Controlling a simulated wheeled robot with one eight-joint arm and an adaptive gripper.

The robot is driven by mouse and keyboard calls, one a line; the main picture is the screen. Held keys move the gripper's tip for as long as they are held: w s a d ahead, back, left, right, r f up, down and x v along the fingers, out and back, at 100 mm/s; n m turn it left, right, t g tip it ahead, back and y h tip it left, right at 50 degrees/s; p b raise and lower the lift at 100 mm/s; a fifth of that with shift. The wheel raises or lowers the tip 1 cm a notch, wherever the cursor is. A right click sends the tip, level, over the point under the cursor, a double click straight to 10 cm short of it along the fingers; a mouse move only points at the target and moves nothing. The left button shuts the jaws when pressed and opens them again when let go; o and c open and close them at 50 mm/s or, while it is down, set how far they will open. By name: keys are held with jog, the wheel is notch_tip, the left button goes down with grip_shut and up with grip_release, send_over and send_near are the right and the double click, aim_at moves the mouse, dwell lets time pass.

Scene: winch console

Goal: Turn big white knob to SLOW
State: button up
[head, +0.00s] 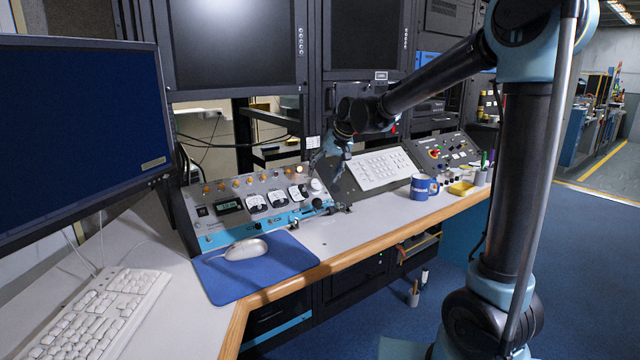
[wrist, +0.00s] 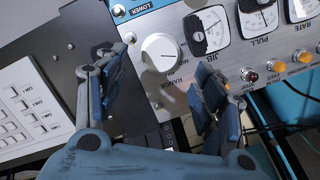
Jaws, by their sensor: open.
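The big white knob (wrist: 160,52) sits on the grey winch console panel, in the upper middle of the wrist view. A dark pointer line shows on its face. A SLOW label cannot be read at this size. In the head view the knob (head: 316,185) is a small white disc at the right end of the console (head: 238,187). My gripper (wrist: 162,70) is open and empty, with one finger left of the knob and one to its right. A gap shows between both fingers and the knob. In the head view my gripper (head: 331,163) is just above the console's right end.
Dial gauges (wrist: 208,32) and orange indicator lamps (wrist: 278,65) lie right of the knob. A white keypad panel (head: 378,168) stands right of the console. A blue mug (head: 420,187) and a mouse (head: 245,249) on a blue mat (head: 215,280) are on the desk.

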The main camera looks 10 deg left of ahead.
aim_at(317, 183)
jog(key=shift+x, duration=2.65)
jog(key=c, duration=1.1)
